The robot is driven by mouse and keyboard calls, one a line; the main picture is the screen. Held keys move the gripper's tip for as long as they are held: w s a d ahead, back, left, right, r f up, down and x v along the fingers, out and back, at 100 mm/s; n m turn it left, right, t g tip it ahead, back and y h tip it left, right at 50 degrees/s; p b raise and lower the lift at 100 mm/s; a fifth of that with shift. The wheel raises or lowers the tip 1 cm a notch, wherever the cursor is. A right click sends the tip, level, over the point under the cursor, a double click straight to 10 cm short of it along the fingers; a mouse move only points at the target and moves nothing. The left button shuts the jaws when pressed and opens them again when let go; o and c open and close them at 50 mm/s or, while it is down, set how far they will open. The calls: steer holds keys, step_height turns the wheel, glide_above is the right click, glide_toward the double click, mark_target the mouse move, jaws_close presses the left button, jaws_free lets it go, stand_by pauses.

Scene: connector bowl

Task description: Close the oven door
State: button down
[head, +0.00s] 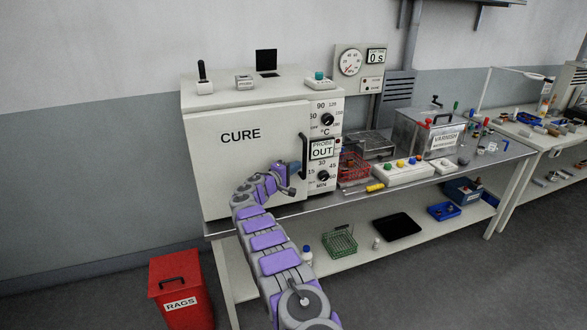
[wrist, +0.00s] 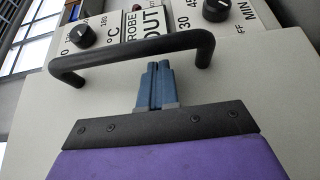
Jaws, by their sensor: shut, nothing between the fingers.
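The oven is a pale box on the bench with a front door (head: 235,175) marked CURE. The door looks flush, or nearly so, with the oven front; I cannot tell if a small gap stays. Its black bar handle (head: 303,156) runs upright at the door's right edge, and it spans the wrist view (wrist: 130,58). My gripper (head: 294,167) is just left of the handle, close to the door face. In the wrist view its blue fingers (wrist: 159,82) are together and empty, pointing at the handle. I cannot tell whether they touch it.
The control panel (head: 324,150) with knobs and a PROBE OUT sign stands right of the door. A red wire basket (head: 353,168) and a button box (head: 403,171) sit further right on the bench. A red RAGS bin (head: 181,290) stands on the floor at lower left.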

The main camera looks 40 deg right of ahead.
steer(key=shift+w+r, duration=0.15)
steer(key=shift+r, duration=0.25)
